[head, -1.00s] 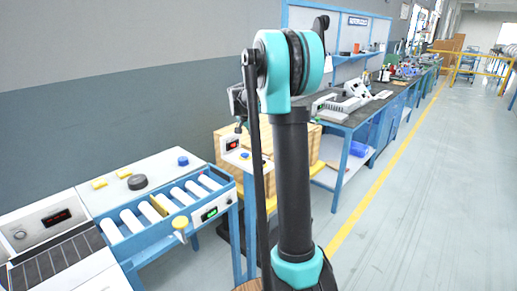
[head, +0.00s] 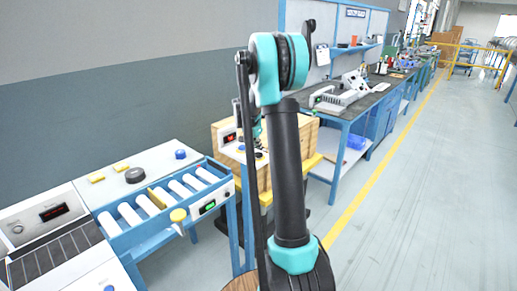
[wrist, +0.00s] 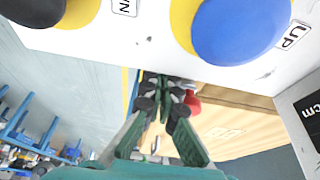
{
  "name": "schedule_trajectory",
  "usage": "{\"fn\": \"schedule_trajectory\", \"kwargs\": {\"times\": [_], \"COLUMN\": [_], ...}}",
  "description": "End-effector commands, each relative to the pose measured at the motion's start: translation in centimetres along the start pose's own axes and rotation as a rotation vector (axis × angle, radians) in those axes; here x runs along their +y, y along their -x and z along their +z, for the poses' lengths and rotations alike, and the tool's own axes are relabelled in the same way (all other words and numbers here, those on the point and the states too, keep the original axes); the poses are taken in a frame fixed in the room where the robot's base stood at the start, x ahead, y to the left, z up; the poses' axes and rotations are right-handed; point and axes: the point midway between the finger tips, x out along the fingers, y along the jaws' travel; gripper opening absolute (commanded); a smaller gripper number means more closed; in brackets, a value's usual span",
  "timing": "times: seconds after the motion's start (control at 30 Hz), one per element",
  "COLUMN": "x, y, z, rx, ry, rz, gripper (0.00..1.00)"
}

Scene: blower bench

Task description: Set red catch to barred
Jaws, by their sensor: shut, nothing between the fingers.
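A small red part (wrist: 192,103), perhaps the red catch, shows in the wrist view just right of my fingers, against pale wood. My fingers hide much of it, so its setting cannot be read. My gripper (wrist: 168,88) is shut and empty, its tips beside the red part and close to the lower edge of a white panel (wrist: 150,42). I cannot tell whether they touch either. In the head view my arm hides most of the gripper, and I cannot make out a red catch there.
The panel carries a blue button (wrist: 238,25) by an "UP" label, a dark button (wrist: 35,8) and a black display (wrist: 308,115). The head view shows a wooden crate (head: 302,140), a roller conveyor (head: 150,238) at left, a workbench (head: 335,112) behind and open floor (head: 430,200) at right.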

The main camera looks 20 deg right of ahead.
Motion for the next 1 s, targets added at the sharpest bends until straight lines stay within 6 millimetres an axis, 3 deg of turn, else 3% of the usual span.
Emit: {"fn": "schedule_trajectory", "kwargs": {"times": [1.0], "x": [0.62], "y": [-0.32], "z": [-0.89], "rx": [0.0], "ry": [0.176], "rz": [-0.071], "gripper": [0.0]}}
